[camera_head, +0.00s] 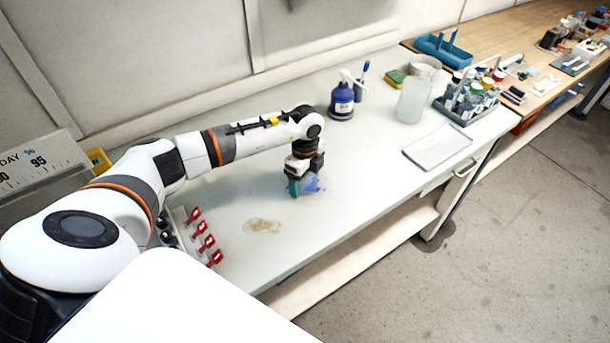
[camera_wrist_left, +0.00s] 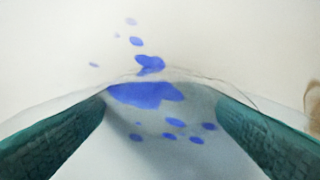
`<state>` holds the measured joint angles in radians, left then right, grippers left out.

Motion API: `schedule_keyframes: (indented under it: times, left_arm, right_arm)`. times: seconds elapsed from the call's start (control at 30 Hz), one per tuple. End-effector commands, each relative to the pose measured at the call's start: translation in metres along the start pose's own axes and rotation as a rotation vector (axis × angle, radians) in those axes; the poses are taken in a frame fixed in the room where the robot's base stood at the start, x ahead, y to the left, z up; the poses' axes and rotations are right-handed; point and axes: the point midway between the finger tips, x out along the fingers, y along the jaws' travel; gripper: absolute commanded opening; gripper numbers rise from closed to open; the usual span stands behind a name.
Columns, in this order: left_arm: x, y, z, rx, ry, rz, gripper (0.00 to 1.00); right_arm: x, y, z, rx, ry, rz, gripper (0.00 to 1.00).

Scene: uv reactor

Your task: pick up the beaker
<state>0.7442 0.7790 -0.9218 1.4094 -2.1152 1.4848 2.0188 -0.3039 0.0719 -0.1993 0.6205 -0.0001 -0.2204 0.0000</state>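My left gripper (camera_head: 298,187) points straight down at the bench, close to its surface. Its two teal fingers are spread apart in the left wrist view (camera_wrist_left: 162,100). A faint clear curved edge, like thin glass, shows around and between the fingers; it may be the beaker. I cannot tell whether the fingers press on it. Blue blotches (camera_wrist_left: 145,94) show on and beyond this clear area, and also beside the gripper in the head view (camera_head: 314,184). A large clear, frosted-looking cylindrical vessel (camera_head: 411,101) stands upright further right on the bench. My right gripper is not in view.
The pale bench (camera_head: 350,205) is mostly clear around the gripper, with a brown stain (camera_head: 262,226). Red-handled parts (camera_head: 205,240) lie near its left end. A dark blue bottle (camera_head: 342,103), a white tray (camera_head: 437,147) and a rack of bottles (camera_head: 466,108) stand to the right.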

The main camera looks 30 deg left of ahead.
Motion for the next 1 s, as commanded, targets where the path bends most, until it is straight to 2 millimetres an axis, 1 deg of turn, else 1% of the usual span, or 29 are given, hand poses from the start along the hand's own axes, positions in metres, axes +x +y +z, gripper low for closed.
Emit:
schedule_keyframes:
  times: [0.03,0.2,0.27,0.3,0.5,0.6,0.67,0.9,1.0]
  left_arm:
    - [0.000,0.000,0.000,0.000,0.000,0.000,0.73]
    - [-0.001,0.000,0.000,0.000,0.000,0.000,0.45]
    - [-0.001,0.000,0.000,0.000,0.000,0.000,0.35]
    - [-0.001,0.000,0.000,0.000,0.000,0.001,0.33]
    - [-0.002,0.000,0.000,-0.001,0.000,0.001,0.33]
    - [-0.009,0.001,-0.001,-0.001,0.000,0.004,0.33]
    - [-0.017,0.002,-0.001,0.000,0.001,0.006,0.33]
    - [-0.065,0.002,-0.001,0.001,0.001,0.006,0.33]
    - [-0.082,0.001,-0.001,-0.001,0.000,0.006,0.33]
  right_arm:
    - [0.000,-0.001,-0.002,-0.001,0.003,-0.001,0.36]
    - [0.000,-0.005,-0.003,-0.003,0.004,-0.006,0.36]
    - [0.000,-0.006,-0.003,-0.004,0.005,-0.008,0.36]
    - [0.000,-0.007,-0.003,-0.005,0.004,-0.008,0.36]
    - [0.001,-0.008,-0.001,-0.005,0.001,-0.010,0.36]
    - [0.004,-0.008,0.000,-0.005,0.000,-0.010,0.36]
    - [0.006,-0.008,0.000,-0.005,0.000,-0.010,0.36]
    - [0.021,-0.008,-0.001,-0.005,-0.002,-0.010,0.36]
    - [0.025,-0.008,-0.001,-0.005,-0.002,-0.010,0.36]
